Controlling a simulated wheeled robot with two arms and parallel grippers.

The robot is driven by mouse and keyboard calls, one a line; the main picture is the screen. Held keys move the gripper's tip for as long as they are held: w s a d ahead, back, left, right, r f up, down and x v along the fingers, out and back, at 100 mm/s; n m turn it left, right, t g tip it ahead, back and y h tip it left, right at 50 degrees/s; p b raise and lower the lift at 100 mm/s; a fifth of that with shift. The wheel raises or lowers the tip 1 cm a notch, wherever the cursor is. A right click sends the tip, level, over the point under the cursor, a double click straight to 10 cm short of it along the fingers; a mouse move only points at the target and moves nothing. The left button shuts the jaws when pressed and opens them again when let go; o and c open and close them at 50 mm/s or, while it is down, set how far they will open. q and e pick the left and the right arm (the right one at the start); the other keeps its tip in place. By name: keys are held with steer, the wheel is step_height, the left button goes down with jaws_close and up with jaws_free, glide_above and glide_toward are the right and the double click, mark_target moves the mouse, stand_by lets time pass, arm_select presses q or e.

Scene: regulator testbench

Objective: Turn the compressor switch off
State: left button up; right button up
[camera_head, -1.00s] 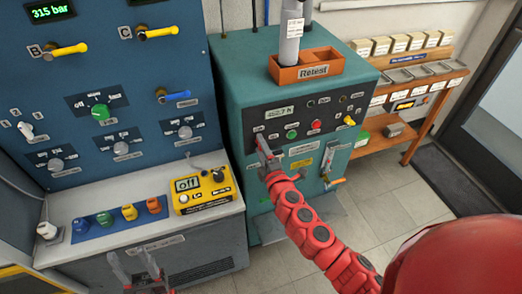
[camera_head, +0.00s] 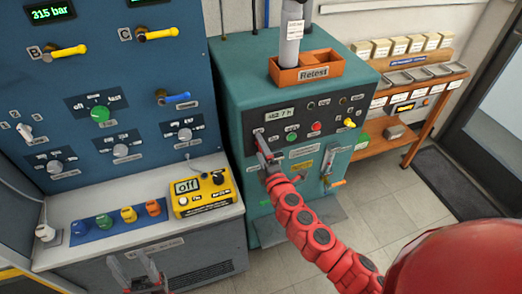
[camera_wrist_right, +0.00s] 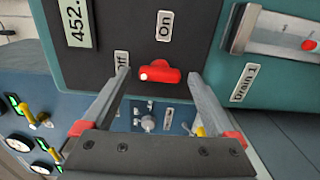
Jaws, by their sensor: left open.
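The compressor is the teal cabinet (camera_head: 232,90) with a dark front panel. Its red switch knob (camera_wrist_right: 162,75) shows in the right wrist view, with its white-marked end pointing left toward the Off label (camera_wrist_right: 121,62). The On label (camera_wrist_right: 165,26) is above it. My right gripper (camera_head: 264,146) is at the left part of the panel and hides the switch in the head view. In the wrist view its fingers are apart, one on each side of the knob, with gaps showing. My left gripper (camera_head: 134,266) is open and empty in front of the grey bench.
An orange Retest tray (camera_head: 306,66) holding a grey cylinder stands on the compressor. A blue valve panel (camera_head: 120,75) and a yellow device (camera_head: 202,194) are at left. A wooden shelf (camera_head: 425,80) is at right. The floor between is clear.

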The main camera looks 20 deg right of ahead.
steer(key=s+b, duration=0.1)
steer(key=s, duration=1.6)
steer(key=shift+s+d, duration=0.2)
steer(key=shift+d, duration=0.1)
